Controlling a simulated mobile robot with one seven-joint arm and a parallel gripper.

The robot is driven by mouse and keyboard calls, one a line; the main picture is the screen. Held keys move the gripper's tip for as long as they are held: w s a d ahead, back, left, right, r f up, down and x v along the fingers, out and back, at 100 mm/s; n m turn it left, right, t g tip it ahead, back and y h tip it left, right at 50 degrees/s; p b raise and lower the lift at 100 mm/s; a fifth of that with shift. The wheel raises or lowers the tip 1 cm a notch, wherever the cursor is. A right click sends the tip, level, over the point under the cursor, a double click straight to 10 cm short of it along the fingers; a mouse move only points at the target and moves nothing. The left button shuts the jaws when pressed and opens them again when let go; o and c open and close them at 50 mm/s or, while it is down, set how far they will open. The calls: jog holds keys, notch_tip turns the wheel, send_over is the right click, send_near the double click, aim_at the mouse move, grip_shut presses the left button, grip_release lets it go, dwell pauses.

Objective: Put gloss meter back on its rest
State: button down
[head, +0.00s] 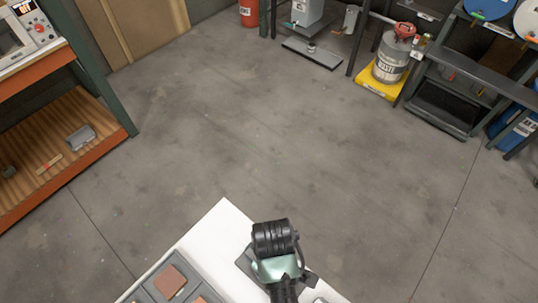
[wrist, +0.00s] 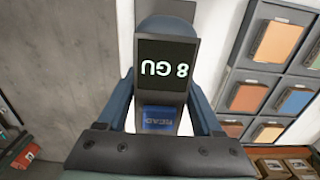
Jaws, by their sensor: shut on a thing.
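In the head view my arm's end is over the white table (head: 222,222) and covers the gripper and meter. A dark flat piece (head: 243,260) shows beside my arm; I cannot tell whether it is the rest.
A grey tray (wrist: 229,78) of coloured chips lies to the right in the wrist view; it also shows on the table in the head view (head: 190,273). Open floor (head: 290,130) lies beyond the table.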

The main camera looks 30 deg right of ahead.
jog(key=shift+w+f, duration=0.1)
jog(key=shift+f, duration=2.55)
jog(key=shift+f, duration=0.15)
jog(key=shift+c, duration=0.2)
grip_release()
jog(key=shift+a, duration=0.1)
notch_tip(320, 180, up, 12)
jog(key=shift+r, duration=0.15)
